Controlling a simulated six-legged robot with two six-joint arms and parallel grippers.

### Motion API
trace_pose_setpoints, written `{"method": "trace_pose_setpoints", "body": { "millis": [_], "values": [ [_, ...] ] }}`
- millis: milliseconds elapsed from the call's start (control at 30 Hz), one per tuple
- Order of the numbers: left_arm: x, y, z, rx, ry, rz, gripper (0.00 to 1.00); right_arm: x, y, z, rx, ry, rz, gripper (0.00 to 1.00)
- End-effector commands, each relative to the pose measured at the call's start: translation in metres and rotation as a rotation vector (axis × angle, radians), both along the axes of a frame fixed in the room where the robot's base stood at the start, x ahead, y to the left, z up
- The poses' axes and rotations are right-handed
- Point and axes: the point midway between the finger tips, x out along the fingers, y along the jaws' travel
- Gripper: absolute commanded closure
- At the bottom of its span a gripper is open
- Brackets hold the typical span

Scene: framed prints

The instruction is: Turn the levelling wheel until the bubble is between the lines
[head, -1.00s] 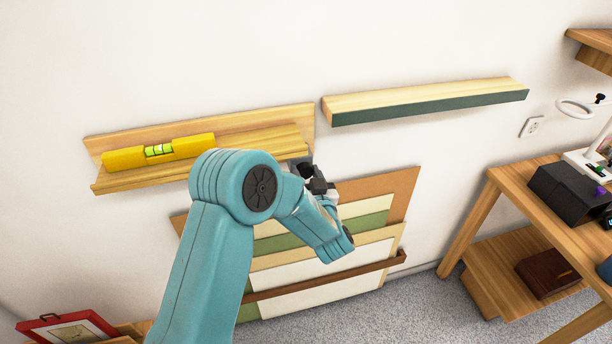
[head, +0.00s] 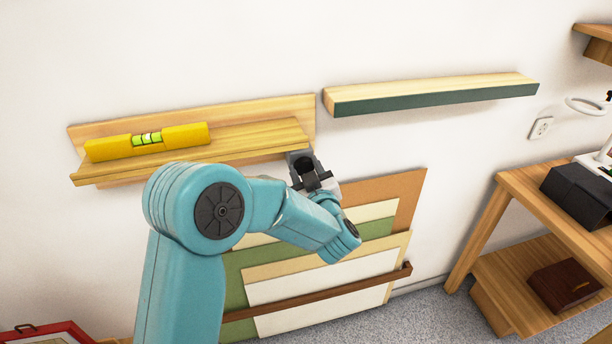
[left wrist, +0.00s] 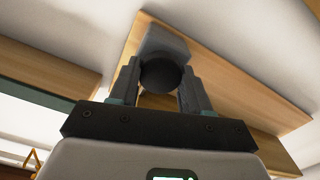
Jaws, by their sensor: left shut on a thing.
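A yellow spirit level (head: 108,149) lies on the wooden ledge (head: 245,137) on the wall. Its green vial (head: 147,139) has dark lines; the bubble is too small to place against them. The levelling wheel, a dark round knob, sits at a grey block under the ledge's right end. It shows in the left wrist view (left wrist: 161,75) between the fingers of my left gripper (left wrist: 160,88). In the head view my left gripper (head: 318,181) reaches up to the wheel from below and is shut on it. My right gripper is not in view.
A second shelf (head: 430,95) with a dark green front hangs to the right. Flat boards (head: 380,225) lean on the wall below my gripper, behind a brown rail (head: 340,290). A wooden table (head: 530,200) stands at the right. A red frame (head: 45,332) is at bottom left.

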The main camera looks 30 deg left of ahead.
Motion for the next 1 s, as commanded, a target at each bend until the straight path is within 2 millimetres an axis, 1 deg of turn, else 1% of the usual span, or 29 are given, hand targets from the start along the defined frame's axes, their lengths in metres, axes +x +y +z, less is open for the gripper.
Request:
{"method": "trace_pose_setpoints", "body": {
  "millis": [400, 433, 467, 500, 767, 833, 933, 1000],
  "values": [
    [0.000, 0.000, 0.000, -0.005, -0.005, 0.000, 0.83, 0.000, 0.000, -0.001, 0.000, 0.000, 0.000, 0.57],
    [0.000, 0.000, 0.000, -0.005, -0.005, 0.000, 0.43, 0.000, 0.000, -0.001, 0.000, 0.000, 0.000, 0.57],
    [0.000, 0.000, 0.000, -0.005, -0.005, 0.000, 0.33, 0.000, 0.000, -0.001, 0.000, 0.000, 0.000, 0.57],
    [0.000, 0.000, 0.000, -0.005, -0.005, 0.000, 0.27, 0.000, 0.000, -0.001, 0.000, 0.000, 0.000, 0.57],
    [0.000, 0.000, 0.000, -0.005, -0.005, 0.000, 0.27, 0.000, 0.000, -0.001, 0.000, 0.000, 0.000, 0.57],
    [-0.002, -0.003, 0.000, -0.005, -0.005, -0.001, 0.27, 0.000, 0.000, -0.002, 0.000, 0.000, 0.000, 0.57],
    [-0.009, -0.013, -0.001, -0.005, -0.005, -0.003, 0.27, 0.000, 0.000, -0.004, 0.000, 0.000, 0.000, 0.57],
    [-0.019, -0.024, -0.001, -0.004, -0.006, -0.005, 0.27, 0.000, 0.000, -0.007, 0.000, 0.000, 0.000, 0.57]
  ]
}}
